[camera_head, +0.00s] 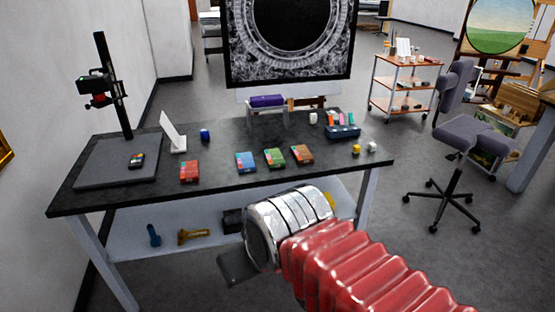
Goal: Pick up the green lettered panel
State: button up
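The green lettered panel (275,157) lies flat on the dark tabletop, between a blue panel (246,161) on its left and a brown-orange panel (302,154) on its right. Its lettering is too small to read. My gripper (238,268) is in front of the table, low and well apart from the panel. Only a dark part of it shows past my silver wrist, so whether it is open or shut cannot be told.
The dark table (222,181) also bears a red panel (189,172), a camera stand (112,85) at the left, a white angled card (172,132), and a blue holder (343,132) at the right. A lower shelf (200,250) holds tools. A chair (470,135) stands right.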

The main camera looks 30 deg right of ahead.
aim_at(274, 158)
jog(key=u, duration=0.05)
jog(key=i, duration=1)
jog(key=z, duration=0.05)
